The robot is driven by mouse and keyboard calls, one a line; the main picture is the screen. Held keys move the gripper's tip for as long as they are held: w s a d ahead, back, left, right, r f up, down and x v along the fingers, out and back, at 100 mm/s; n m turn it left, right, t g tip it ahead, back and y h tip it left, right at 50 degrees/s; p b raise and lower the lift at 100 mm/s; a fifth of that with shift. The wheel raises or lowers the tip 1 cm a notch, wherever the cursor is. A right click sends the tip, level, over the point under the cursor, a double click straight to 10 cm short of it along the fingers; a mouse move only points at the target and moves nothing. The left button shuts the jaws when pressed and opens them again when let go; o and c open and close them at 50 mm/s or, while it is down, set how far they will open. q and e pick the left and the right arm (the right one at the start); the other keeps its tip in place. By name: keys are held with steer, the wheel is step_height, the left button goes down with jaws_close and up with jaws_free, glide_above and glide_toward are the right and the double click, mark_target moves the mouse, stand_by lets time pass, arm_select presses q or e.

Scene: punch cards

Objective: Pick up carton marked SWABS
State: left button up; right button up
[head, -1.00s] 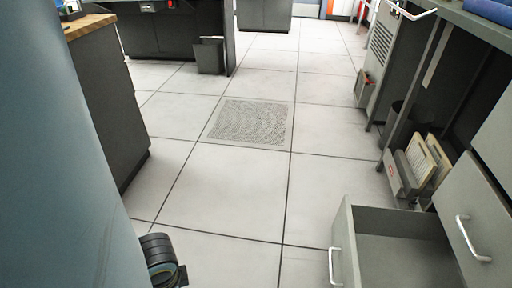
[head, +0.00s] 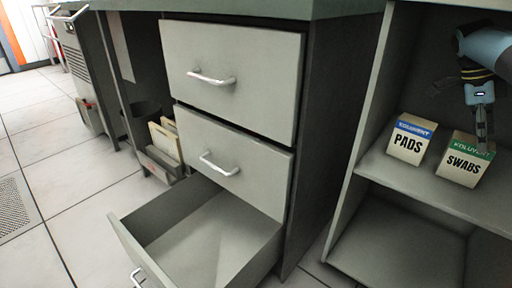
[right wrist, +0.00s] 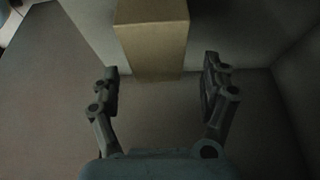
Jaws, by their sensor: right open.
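The carton marked SWABS (head: 462,163), pale with a green band reading KOLUVENT, stands on the shelf at the right of the head view. My right gripper (head: 482,143) points down at the carton's right top edge, and I cannot tell there if it touches. In the right wrist view a plain tan carton (right wrist: 152,45) stands ahead, and my open right gripper (right wrist: 160,80) has its two fingers apart, one to each side of the carton's near end. Nothing is held between them. My left gripper is not in view.
A blue-banded carton marked PADS (head: 410,140) stands just left of SWABS on the same shelf (head: 400,178). An open, empty drawer (head: 205,235) juts out at the lower left, below two shut drawers. A file holder (head: 160,160) stands on the floor behind.

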mark_target(466, 156)
steer(key=w+a, duration=0.1)
steer(key=w+a+b, duration=0.1)
steer(key=shift+w+a, duration=0.1)
steer(key=shift+w, duration=0.2)
steer(key=shift+w+a+r, duration=0.15)
steer(key=shift+a, duration=0.05)
steer(key=x, duration=0.2)
steer(key=b+x, duration=0.1)
steer(key=x, duration=0.1)
steer(key=b+x, duration=0.1)
steer(key=x, duration=0.1)
steer(key=shift+s+a+f, duration=0.25)
steer(key=shift+s, duration=0.1)
steer(key=shift+s+d+f+b, duration=0.1)
steer(key=shift+d+f+b, duration=0.05)
steer(key=shift+f+b, duration=0.3)
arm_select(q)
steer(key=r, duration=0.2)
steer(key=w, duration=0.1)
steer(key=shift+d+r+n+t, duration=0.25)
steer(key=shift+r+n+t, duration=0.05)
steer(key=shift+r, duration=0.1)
arm_select(e)
steer(key=shift+r, duration=0.1)
steer(key=c, duration=1.3)
